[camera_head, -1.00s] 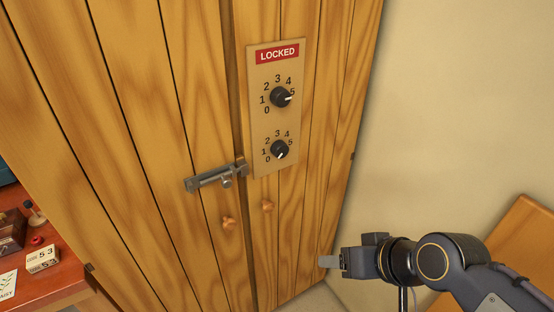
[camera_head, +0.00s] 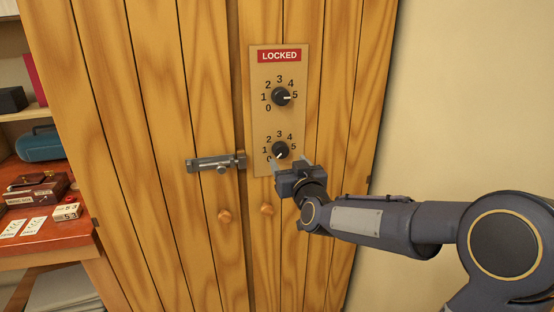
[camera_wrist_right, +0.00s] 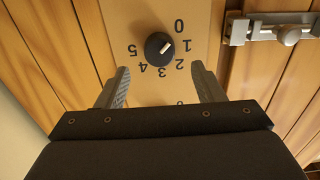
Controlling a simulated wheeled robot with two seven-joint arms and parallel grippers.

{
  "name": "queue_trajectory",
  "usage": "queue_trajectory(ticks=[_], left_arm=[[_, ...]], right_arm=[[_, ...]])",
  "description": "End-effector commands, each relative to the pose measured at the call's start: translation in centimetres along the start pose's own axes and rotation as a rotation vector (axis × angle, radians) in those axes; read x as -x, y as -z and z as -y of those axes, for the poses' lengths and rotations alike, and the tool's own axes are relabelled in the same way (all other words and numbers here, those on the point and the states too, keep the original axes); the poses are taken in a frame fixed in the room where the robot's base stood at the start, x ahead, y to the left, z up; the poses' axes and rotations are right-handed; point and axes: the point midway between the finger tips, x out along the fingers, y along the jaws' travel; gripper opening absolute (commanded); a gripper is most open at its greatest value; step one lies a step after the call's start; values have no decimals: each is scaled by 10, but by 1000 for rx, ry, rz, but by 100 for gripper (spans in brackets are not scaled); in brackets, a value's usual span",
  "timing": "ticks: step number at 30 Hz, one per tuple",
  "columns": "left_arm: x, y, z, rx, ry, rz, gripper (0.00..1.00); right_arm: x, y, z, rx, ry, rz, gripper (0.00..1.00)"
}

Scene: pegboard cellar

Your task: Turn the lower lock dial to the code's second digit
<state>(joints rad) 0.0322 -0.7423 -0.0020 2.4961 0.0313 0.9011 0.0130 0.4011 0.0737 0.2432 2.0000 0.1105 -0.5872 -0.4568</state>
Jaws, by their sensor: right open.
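The upper dial (camera_head: 281,97) points at 5. Above it is a red LOCKED sign (camera_head: 279,56). My right gripper (camera_head: 288,164) is open just below the lower dial; in the wrist view its fingers (camera_wrist_right: 160,75) are apart, with the dial beyond their tips and between their lines. A small block (camera_head: 67,211) on the left shelf reads 5 3. My left gripper is out of view.
A metal sliding bolt (camera_head: 215,163) lies across the door gap, left of the plate. Two wooden door knobs (camera_head: 267,209) are below. The red desk (camera_head: 45,237) at left holds cards and a brown case (camera_head: 37,189). The wall at right is bare.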

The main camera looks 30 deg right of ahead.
Motion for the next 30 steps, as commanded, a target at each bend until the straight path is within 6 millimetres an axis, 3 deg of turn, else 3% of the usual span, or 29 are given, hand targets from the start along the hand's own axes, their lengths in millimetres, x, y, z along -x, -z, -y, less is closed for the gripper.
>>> queue_trajectory(ticks=[9,21,30], left_arm=[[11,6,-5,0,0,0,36],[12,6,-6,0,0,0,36],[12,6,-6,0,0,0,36]], right_arm=[[-48,1,0,-2,0,3,62],[-57,0,0,-1,1,2,62],[-57,0,0,-1,1,2,22]])
